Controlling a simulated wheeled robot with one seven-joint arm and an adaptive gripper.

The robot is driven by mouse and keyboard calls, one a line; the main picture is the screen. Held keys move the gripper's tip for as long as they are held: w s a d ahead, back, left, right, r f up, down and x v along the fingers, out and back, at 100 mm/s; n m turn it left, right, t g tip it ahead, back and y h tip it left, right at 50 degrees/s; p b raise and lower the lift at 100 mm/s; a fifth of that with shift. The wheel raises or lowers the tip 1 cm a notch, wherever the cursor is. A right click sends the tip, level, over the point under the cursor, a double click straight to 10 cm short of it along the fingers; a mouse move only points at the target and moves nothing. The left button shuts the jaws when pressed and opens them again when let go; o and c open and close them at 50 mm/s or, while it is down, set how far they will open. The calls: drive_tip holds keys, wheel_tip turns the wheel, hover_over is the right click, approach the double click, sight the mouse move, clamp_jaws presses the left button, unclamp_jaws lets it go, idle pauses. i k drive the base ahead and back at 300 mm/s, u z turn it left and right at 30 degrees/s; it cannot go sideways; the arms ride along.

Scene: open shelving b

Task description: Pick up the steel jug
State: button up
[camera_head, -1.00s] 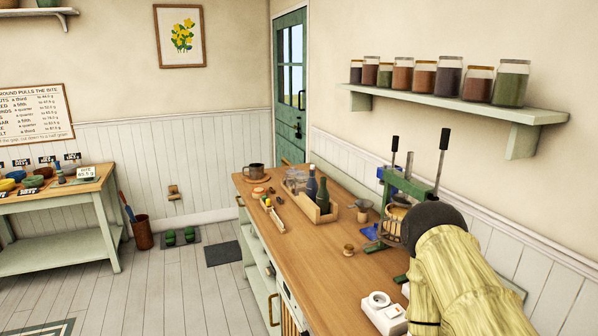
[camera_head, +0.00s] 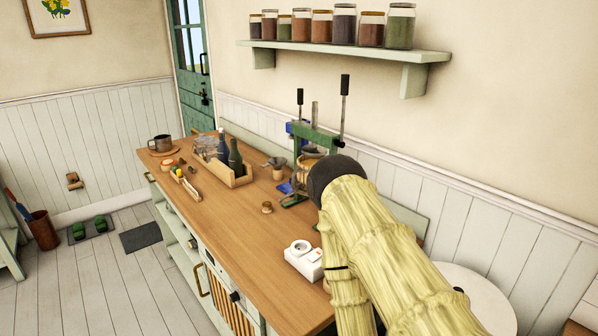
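A dark grey metal vessel with a side handle (camera_head: 161,142) stands upright at the far left end of the wooden counter, on a round wooden mat; it looks like the steel jug. It is small in the view, and its inside cannot be made out. My arm, in a yellow sleeve with a dark rounded joint, rises at the lower right, far from the vessel. My gripper is not visible in this view.
A wooden crate with dark bottles (camera_head: 238,177) stands on the counter right of the vessel. A green press (camera_head: 313,137) stands near my arm. A white device (camera_head: 303,260) sits at the front. A wall shelf (camera_head: 345,50) holds several jars. The counter's middle is mostly clear.

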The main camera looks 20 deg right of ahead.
sight(163, 143)
drive_tip(key=z, duration=0.1)
drive_tip(key=k, duration=0.35)
drive_tip(key=u, duration=1)
drive_tip(key=i, duration=1.6)
drive_tip(key=u, duration=0.25)
drive_tip(key=i, duration=1.6)
drive_tip(key=z, duration=0.45)
